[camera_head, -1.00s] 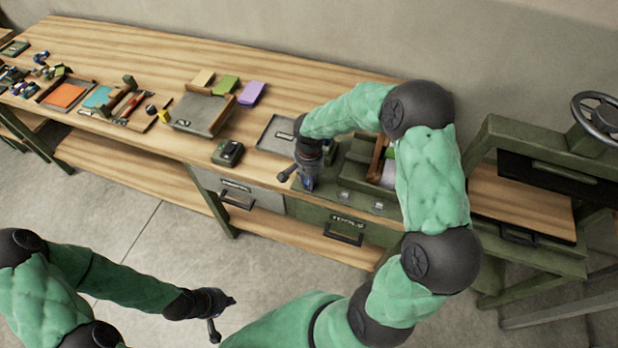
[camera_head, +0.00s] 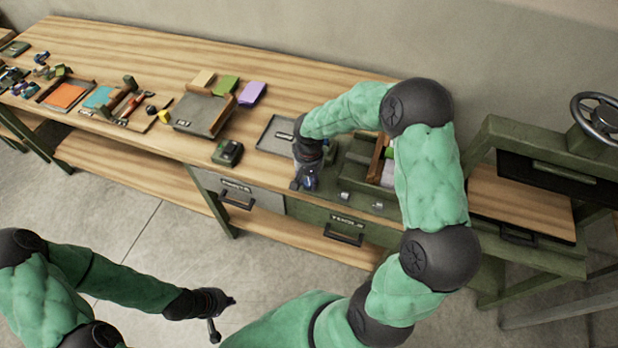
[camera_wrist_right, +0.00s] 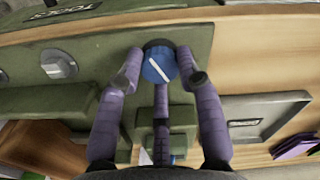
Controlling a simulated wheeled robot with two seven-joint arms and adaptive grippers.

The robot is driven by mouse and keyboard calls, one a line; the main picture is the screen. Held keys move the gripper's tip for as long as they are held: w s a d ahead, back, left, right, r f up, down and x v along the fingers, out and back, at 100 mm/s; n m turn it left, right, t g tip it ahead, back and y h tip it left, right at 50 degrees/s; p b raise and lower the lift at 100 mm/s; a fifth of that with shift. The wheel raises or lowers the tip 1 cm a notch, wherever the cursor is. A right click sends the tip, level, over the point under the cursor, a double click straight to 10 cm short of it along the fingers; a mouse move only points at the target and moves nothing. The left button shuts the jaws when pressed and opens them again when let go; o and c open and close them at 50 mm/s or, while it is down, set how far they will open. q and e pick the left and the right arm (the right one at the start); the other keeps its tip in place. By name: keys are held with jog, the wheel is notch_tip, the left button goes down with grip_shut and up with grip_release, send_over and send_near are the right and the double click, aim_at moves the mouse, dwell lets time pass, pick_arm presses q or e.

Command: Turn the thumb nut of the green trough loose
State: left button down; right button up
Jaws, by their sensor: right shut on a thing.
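The green trough (camera_head: 352,172) stands at the right end of the long bench, partly hidden behind my right arm. In the right wrist view its thumb nut (camera_wrist_right: 157,66) is a blue round knob with a white line across its face. My right gripper (camera_wrist_right: 160,72) has its purple fingers around this nut, one on each side and a third below, and is shut on it. In the head view the right gripper (camera_head: 305,180) is at the trough's front left and hides the nut. My left gripper (camera_head: 214,305) hangs over the floor, away from the bench; its finger opening is unclear.
A grey knob (camera_wrist_right: 58,65) sits beside the nut on the green front. A grey tray (camera_head: 272,140) lies left of the trough, and a small dark green box (camera_head: 228,152) is further left. Drawers, one with a dark handle (camera_head: 344,236), are below. A green press frame (camera_head: 520,140) stands right.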

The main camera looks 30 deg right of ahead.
aim_at(309, 181)
jog(key=n+p, duration=0.1)
jog(key=n, duration=0.5)
jog(key=n+p, duration=0.2)
jog(key=n, duration=0.4)
jog(key=shift+n, duration=0.3)
dwell(0.4)
jog(key=o, duration=1.1)
jog(key=shift+o, duration=0.2)
jog(key=shift+r, duration=0.1)
notch_tip(309, 181, up, 12)
